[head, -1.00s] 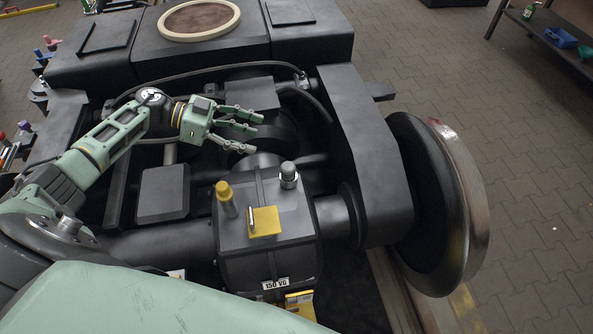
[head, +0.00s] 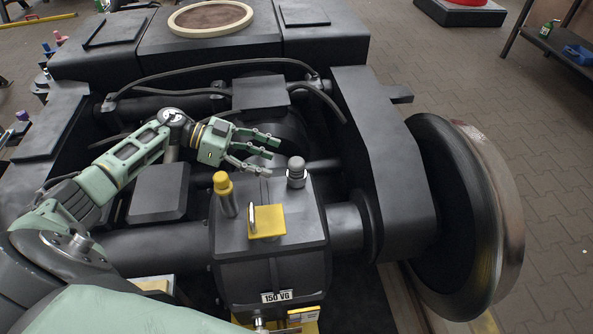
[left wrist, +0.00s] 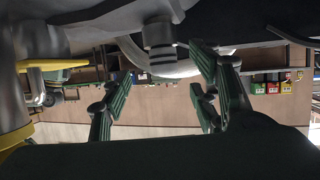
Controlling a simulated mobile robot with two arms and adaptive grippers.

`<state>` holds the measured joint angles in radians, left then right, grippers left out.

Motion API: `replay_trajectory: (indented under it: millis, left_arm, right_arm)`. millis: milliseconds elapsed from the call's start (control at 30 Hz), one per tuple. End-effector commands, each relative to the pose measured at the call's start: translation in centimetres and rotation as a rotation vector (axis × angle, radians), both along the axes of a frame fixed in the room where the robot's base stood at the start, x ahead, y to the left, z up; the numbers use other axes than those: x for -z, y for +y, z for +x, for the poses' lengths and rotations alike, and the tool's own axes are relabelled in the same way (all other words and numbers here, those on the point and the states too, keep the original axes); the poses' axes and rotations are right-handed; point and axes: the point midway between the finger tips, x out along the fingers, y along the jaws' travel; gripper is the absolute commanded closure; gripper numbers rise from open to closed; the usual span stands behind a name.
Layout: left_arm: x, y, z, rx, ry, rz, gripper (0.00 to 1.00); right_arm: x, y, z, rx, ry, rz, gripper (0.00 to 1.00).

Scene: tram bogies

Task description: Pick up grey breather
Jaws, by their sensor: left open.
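The grey breather (head: 296,174), a short ribbed grey cap on a stem, stands upright at the back right of the dark gearbox (head: 270,265) top. My left gripper (head: 268,156) is open and empty, just left of the breather and slightly behind it, apart from it. In the left wrist view, which looks upside down, the breather (left wrist: 159,47) hangs at the top, between and beyond the spread green fingers (left wrist: 160,100). My right gripper is not in view.
A yellow-capped post (head: 225,190) and a yellow plate with a metal loop (head: 267,222) stand on the gearbox near the breather. The wheel (head: 450,215) and dark side frame (head: 378,150) are to the right. Hoses (head: 215,66) cross behind.

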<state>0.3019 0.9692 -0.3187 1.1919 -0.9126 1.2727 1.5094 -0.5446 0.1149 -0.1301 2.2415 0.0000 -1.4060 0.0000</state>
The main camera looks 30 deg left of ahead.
Motion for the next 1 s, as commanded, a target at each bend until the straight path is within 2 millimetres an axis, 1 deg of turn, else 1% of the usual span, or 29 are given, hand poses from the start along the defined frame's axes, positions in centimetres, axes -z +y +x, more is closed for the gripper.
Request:
replay_trajectory:
  millis: [33,133,300,400,500,700,767,1000]
  left_arm:
    - [0.2,-0.6,0.3,0.001,-0.001,-0.004,0.45]
    - [0.6,-1.6,0.8,0.000,-0.002,-0.002,0.45]
    - [1.3,-3.8,2.1,0.001,-0.002,-0.003,0.45]
    - [1.8,-4.7,2.5,0.000,-0.002,-0.002,0.45]
    - [1.9,-5.1,2.7,0.000,-0.001,-0.001,0.45]
    - [1.9,-5.1,2.7,-0.001,-0.001,-0.001,0.45]
    - [1.9,-5.1,2.7,-0.001,-0.001,-0.001,0.49]
    - [1.9,-5.1,2.7,-0.001,-0.001,-0.001,0.70]
  right_arm:
    - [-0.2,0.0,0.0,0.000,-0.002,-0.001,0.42]
    - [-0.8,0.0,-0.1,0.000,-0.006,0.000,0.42]
    - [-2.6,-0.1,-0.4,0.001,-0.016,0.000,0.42]
    - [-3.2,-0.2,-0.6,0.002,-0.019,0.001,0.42]
    - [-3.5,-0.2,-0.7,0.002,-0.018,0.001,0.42]
    - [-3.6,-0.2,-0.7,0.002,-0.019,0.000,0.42]
    - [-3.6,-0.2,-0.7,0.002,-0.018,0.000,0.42]
    - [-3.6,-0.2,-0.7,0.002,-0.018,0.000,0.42]
